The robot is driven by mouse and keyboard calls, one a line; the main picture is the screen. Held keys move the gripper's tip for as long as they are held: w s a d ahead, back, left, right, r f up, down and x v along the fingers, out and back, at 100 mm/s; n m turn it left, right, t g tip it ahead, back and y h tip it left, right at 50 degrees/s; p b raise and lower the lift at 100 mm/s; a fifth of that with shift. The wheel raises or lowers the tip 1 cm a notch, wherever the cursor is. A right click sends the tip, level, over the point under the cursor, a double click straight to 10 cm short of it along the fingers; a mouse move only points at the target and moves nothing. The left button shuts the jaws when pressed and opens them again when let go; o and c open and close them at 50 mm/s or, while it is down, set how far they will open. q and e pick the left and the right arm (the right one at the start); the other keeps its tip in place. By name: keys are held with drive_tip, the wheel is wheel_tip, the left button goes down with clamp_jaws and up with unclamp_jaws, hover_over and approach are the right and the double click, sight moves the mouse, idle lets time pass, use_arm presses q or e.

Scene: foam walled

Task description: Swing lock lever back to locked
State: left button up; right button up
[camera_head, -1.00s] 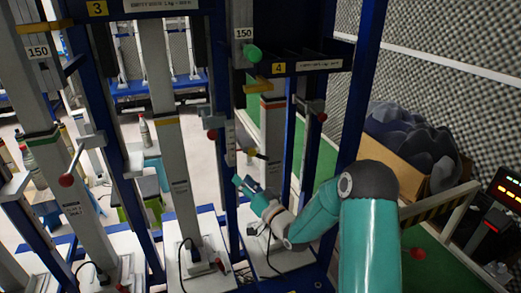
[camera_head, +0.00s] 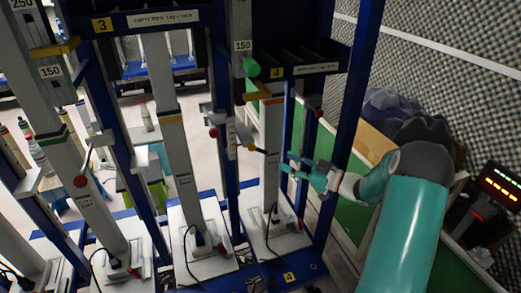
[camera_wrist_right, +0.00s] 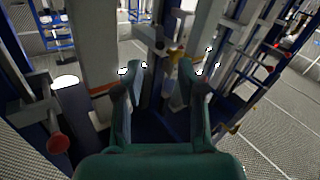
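Several levers with round knobs stand beside the tall grey columns; I cannot tell for certain which is the lock lever. At bay 4, a red-knobbed lever (camera_head: 318,112) is right of the grey column (camera_head: 271,135). Bay 3 has another red knob (camera_head: 213,132). My right gripper (camera_head: 289,165) is just right of the bay 4 column, below the red-knobbed lever. Its fingers are apart and empty, as the right wrist view (camera_wrist_right: 160,78) shows. My left gripper is not visible.
Blue upright posts (camera_head: 355,85) frame the bays closely around my right gripper. A red knob (camera_wrist_right: 60,145) is near in the right wrist view. A box of dark foam (camera_head: 400,120) stands at right, with a red-lit display (camera_head: 500,185) beyond my arm.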

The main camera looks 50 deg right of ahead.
sight(260, 149)
drive_tip(key=w, duration=0.3)
drive_tip(key=w+a+p, duration=0.1)
drive_tip(key=w, duration=0.6)
drive_tip(key=shift+w+a, duration=0.35)
drive_tip(key=shift+a, duration=0.05)
clamp_jaws()
